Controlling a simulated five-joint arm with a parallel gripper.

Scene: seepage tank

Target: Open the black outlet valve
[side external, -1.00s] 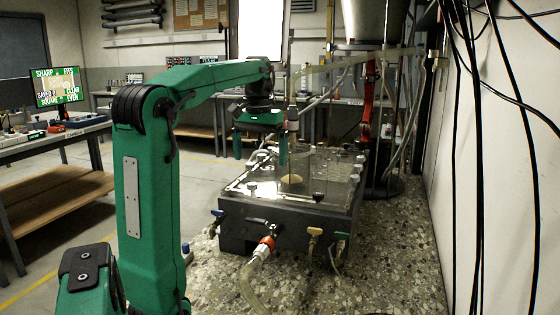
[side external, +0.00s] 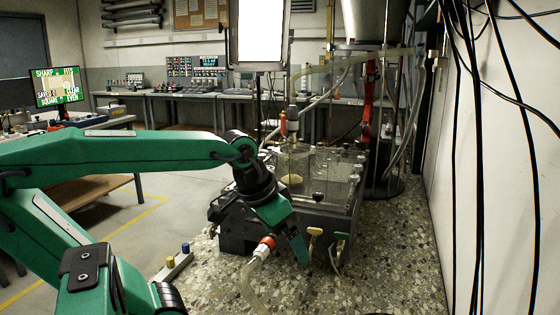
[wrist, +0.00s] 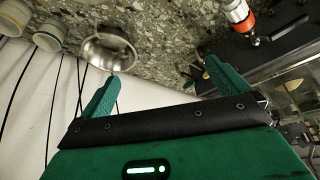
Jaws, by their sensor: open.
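The black outlet valve shows in the wrist view as a black lever (wrist: 290,28) beside an orange-and-metal hose fitting (wrist: 238,14), at the upper right. In the side view the orange fitting (side external: 266,243) and clear hose (side external: 254,278) show at the tank's front, but my gripper hides the black lever. My gripper (wrist: 161,70) is open, with nothing between its two green fingers. The lever lies beyond and to the right of the right finger in the wrist view, apparently apart from it. The dark tank (side external: 335,218) stands on the speckled counter.
A yellow-handled valve (side external: 315,232) and a green-handled valve (side external: 341,237) are right of the fitting. A metal bowl (wrist: 108,52) and white cups (wrist: 50,34) show in the wrist view. Black cables hang along the right wall. The front counter (side external: 370,280) is largely clear.

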